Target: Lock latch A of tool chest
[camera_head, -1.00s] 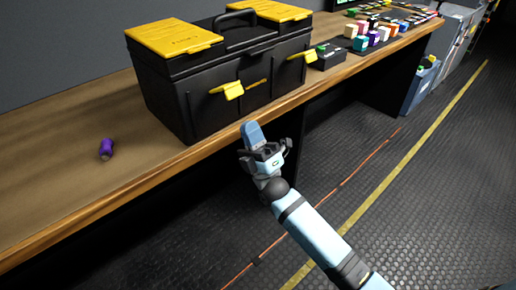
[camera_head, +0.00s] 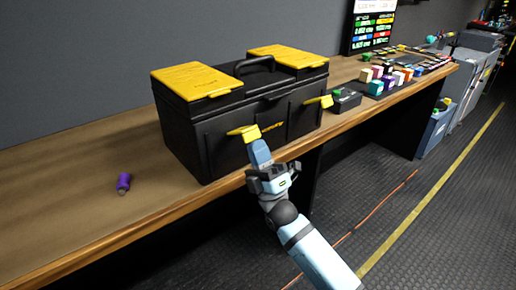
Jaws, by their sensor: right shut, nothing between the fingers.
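The tool chest (camera_head: 240,115) is black with yellow lid panels and stands shut on the wooden bench. Its left yellow latch (camera_head: 243,132) sticks out from the front face. Its right yellow latch (camera_head: 319,101) also sticks out. I see no letter marking which one is latch A. My right gripper (camera_head: 259,150) is shut and empty, pointing up in front of the chest. Its tip is just below the left latch in the picture; I cannot tell whether they touch. My left gripper is not in view.
A small black box (camera_head: 344,99) and several coloured blocks (camera_head: 384,79) are to the right. A screen (camera_head: 372,27) stands behind. The floor in front is mostly clear.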

